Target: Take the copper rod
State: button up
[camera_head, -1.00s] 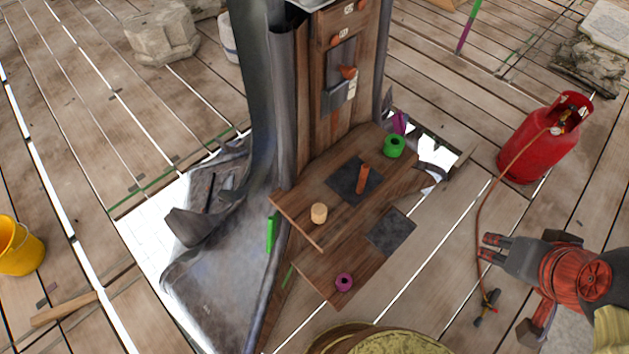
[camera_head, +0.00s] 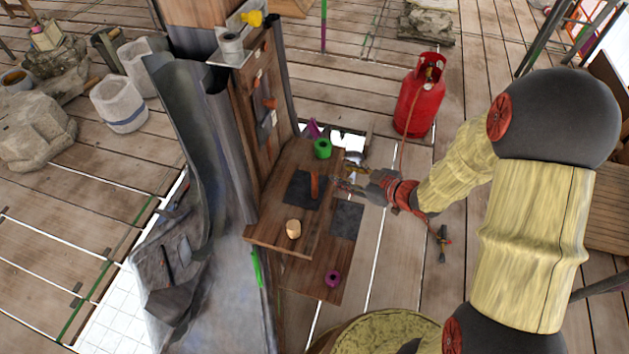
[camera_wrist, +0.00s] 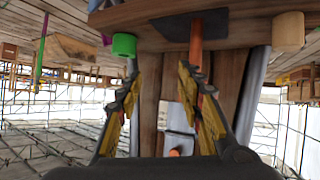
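The copper rod (camera_head: 314,185) stands upright on a dark square patch (camera_head: 297,192) on the wooden shelf. In the wrist view the copper rod (camera_wrist: 196,42) shows at the top, ahead of the right finger and partly hidden by it. My gripper (camera_head: 338,183) is just right of the rod in the head view, at the shelf's edge. In the wrist view my gripper (camera_wrist: 158,72) is open, its fingers well apart with nothing held between them. I cannot tell whether a finger touches the rod.
A green ring (camera_head: 322,148) and a pale wooden cylinder (camera_head: 293,229) stand on the same shelf (camera_head: 268,234). A purple ring (camera_head: 332,279) lies on the lower board. A tall wooden post (camera_head: 250,120) rises behind. A red gas bottle (camera_head: 418,100) stands at the right.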

aim_at(315, 181)
jog(key=a+y, duration=0.1)
jog(key=s+a+f+y, duration=0.1)
jog(key=a, duration=0.1)
jog(key=s+a+f+y, duration=0.1)
jog(key=a, duration=0.1)
jog(key=shift+a+f+n+g, duration=0.15)
jog(key=shift+a+n+g, duration=0.15)
jog(key=shift+g, duration=0.1)
jog(key=b+x, duration=0.2)
jog(key=x, duration=0.3)
jog(key=shift+w, duration=0.25)
jog(key=shift+d, duration=0.1)
jog(key=c, duration=0.3)
grip_shut()
